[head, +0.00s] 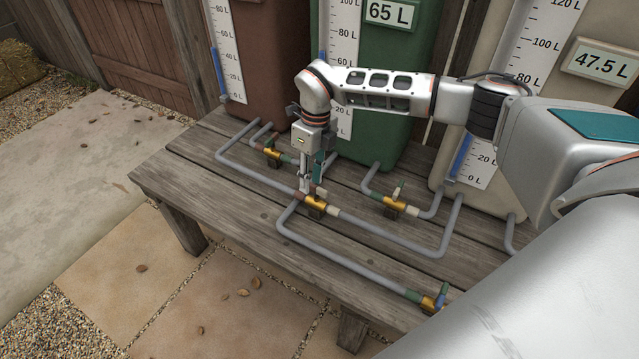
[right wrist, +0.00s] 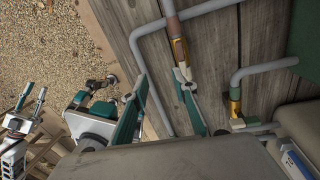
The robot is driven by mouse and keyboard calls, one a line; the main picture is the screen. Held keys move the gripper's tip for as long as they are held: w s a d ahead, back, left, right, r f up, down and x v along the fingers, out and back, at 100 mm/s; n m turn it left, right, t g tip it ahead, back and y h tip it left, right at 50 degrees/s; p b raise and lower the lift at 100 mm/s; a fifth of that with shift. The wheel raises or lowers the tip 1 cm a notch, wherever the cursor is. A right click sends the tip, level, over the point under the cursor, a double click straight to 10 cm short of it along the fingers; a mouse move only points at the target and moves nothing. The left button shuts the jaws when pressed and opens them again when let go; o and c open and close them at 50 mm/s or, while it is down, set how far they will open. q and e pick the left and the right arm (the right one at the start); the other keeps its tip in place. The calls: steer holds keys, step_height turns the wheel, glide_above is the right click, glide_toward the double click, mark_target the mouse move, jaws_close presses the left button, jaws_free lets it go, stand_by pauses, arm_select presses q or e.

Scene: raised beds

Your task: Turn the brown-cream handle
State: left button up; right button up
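The brown-cream valve (head: 316,204) has a gold body between a brown collar on its left and a cream collar on its right. It sits in the grey pipe on the wooden bench. My right gripper (head: 312,187) points down right at this valve and hides most of its handle. In the right wrist view the valve (right wrist: 179,50) is beyond the right-hand finger. The two teal fingers of my right gripper (right wrist: 162,78) stand apart; I cannot tell whether they touch the handle. My left gripper (right wrist: 32,98) shows small at the lower left, its fingers apart, away from the bench.
Other valves sit close by: a brown-green one (head: 272,153), a green-cream one (head: 395,203) and one at the front right (head: 434,299). Brown (head: 262,60), green (head: 395,120) and cream (head: 560,75) tanks stand behind. The bench's left end (head: 175,178) is clear.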

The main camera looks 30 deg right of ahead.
mark_target(317, 187)
steer(key=shift+w+d+r+n+t+h, duration=0.2)
steer(key=shift+w+d+h, duration=0.1)
steer(key=shift+w+d, duration=0.3)
steer(key=shift+w+d+r+n+t+h, duration=0.15)
steer(key=shift+w+d+h, duration=0.2)
steer(key=shift+d, duration=0.3)
steer(key=shift+d+f, duration=0.15)
step_height(317, 187, down, 7)
steer(key=shift+r+b, duration=0.2)
steer(key=shift+b, duration=0.5)
steer(key=shift+f, duration=0.35)
jaws_close()
